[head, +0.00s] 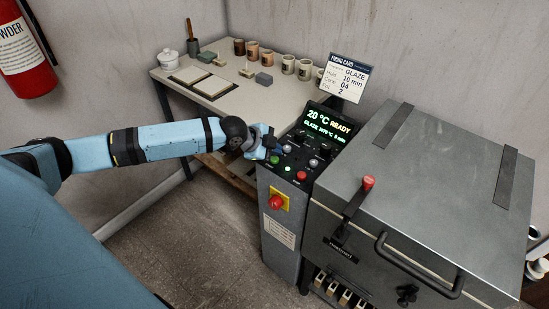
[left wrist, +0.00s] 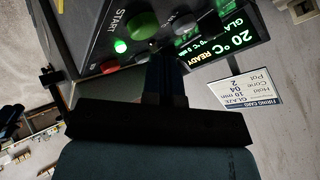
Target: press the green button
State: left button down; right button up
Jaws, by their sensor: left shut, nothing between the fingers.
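The green button (left wrist: 145,25) is a large round cap beside the START label on the dark control panel, in the left wrist view. My left gripper (head: 270,148) is shut and empty, over the left part of the panel. In the left wrist view its fingertips (left wrist: 157,50) point at the panel close beside the green button; I cannot tell whether they touch it. My right gripper is not in view.
A lit green lamp (head: 288,168) and a red button (head: 302,175) share the panel, below a display reading 20 °C READY (head: 327,123). A red emergency button (head: 276,202) is on the front. The kiln (head: 430,170) stands right, a pottery table (head: 225,105) behind.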

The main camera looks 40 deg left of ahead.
pick_arm(q)
jog(key=shift+f, duration=0.15)
dwell(0.7)
jog(key=shift+f, duration=0.25)
jog(key=shift+f, duration=0.5)
dwell(0.6)
jog(key=shift+r+p, duration=0.15)
jog(key=shift+p, duration=0.15)
jog(key=shift+r+p, duration=0.75)
jog(key=shift+p, duration=0.15)
